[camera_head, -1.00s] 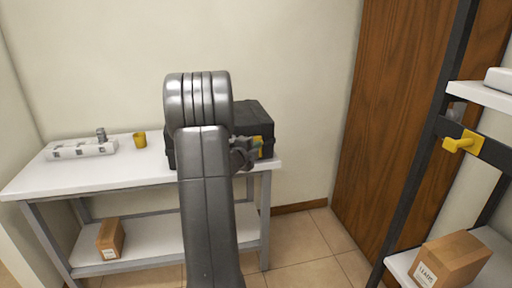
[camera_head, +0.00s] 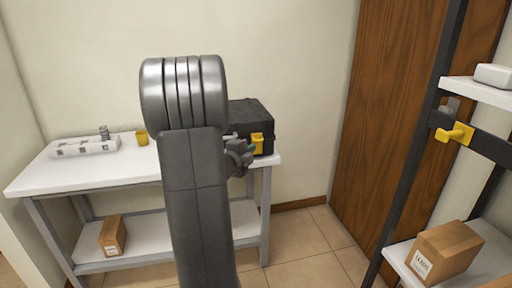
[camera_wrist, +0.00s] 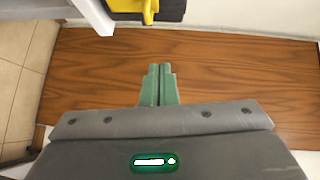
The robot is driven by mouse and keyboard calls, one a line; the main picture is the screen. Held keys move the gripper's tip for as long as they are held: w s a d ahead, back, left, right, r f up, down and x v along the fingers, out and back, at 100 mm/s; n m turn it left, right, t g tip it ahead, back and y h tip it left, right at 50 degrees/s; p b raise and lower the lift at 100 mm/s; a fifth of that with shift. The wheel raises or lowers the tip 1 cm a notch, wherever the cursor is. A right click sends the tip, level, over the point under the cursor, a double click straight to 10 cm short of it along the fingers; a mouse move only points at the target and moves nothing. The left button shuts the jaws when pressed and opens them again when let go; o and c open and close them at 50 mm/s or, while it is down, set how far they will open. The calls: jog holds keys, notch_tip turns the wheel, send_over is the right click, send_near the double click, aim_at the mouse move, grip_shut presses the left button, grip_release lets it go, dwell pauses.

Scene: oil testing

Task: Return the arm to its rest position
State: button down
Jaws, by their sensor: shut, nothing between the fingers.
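My arm rises through the middle of the head view, in front of the table. My gripper (camera_head: 249,152) shows small to the right of the arm, in front of the black case. In the wrist view its green fingers (camera_wrist: 158,72) are together with nothing between them. Brown wood lies behind the fingers in that view. The gripper looks free of the case, though the exact gap cannot be told.
The white table (camera_head: 75,178) carries a black case (camera_head: 250,115) with a yellow latch, a yellow cup (camera_head: 142,137) and a white rack (camera_head: 85,147). A wooden door (camera_head: 385,110) and a shelf unit with a yellow handle (camera_head: 455,134) stand right. Tiled floor lies between.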

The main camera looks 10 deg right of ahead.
jog(key=v, duration=0.2)
jog(key=shift+s+a+r, duration=0.1)
jog(key=shift+s+a, duration=0.1)
jog(key=shift+d, duration=0.1)
